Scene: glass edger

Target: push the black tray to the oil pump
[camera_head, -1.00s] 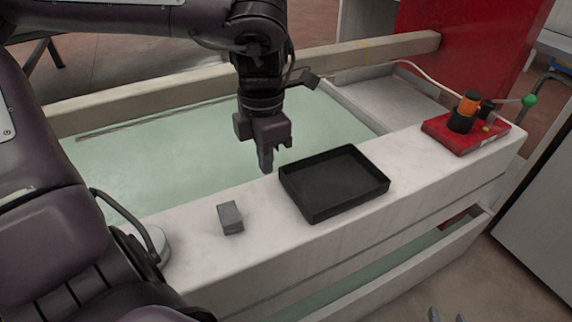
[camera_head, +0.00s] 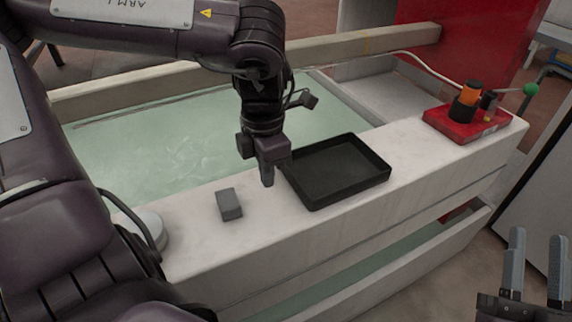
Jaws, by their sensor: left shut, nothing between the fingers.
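The black tray (camera_head: 345,188) is shallow, rectangular and empty. It lies flat on the white ledge, near the ledge's middle. The oil pump (camera_head: 464,121) stands farther right on the same ledge, a red base with an orange and black cylinder and a green-knobbed lever. A clear stretch of ledge separates tray and pump. My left gripper (camera_head: 268,178) is shut and empty, pointing down close by the tray's left side; I cannot tell if it touches. My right gripper (camera_head: 535,268) is at the lower right, its two fingers apart, away from the ledge.
A small grey block (camera_head: 229,204) lies on the ledge left of the tray. A trough with pale green water (camera_head: 150,150) lies behind the ledge. A red panel (camera_head: 470,45) stands at the back right. The ledge's front edge drops off.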

